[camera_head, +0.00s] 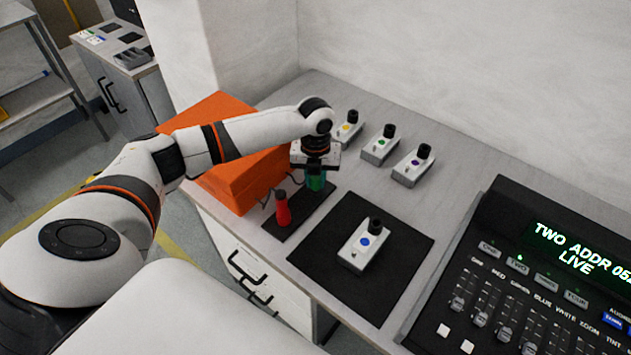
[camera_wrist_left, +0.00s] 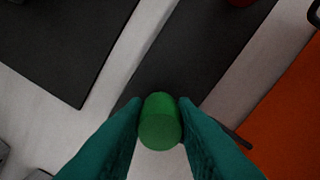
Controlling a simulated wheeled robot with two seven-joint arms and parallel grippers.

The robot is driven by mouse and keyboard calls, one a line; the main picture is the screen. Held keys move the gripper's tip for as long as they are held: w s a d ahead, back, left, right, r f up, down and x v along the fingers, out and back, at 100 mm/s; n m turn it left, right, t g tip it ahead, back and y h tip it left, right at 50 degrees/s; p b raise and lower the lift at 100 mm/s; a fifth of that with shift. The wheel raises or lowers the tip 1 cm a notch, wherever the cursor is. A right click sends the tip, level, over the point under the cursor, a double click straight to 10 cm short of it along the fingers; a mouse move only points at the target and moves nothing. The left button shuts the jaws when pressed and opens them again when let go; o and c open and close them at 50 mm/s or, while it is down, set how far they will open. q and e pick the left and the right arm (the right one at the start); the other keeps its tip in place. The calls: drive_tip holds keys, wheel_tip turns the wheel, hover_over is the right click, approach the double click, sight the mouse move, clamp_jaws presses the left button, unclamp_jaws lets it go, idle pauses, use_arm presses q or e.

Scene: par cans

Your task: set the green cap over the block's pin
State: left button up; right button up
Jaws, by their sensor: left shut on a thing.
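My left gripper (camera_head: 316,178) reaches down over the far end of a narrow dark strip (camera_head: 301,213). It is shut on the green cap (camera_head: 315,184). In the left wrist view the cap (camera_wrist_left: 160,121) sits between two teal fingers (camera_wrist_left: 158,104). I cannot tell whether the cap touches the strip. A white block (camera_head: 351,255) with a blue dot and an upright black pin (camera_head: 375,225) stands on a black mat (camera_head: 333,287), to the right of the gripper and nearer to me. My right gripper is not in view.
A red cap (camera_head: 282,210) stands on the strip's near end. Several similar blocks, with yellow (camera_head: 346,130), green (camera_head: 378,151) and purple (camera_head: 410,172) dots, stand at the back. An orange box (camera_head: 235,190) is left of the gripper. A lighting console (camera_head: 530,280) fills the right.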

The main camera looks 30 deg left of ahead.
sight(316, 178)
use_arm(q)
wheel_tip(316, 178, up, 9)
drive_tip(key=shift+f, duration=0.1)
drive_tip(key=shift+r+p, duration=0.35)
drive_tip(key=shift+r, duration=0.05)
wheel_tip(316, 178, up, 2)
drive_tip(key=p, duration=0.3)
drive_tip(key=shift+p, duration=0.3)
idle(0.7)
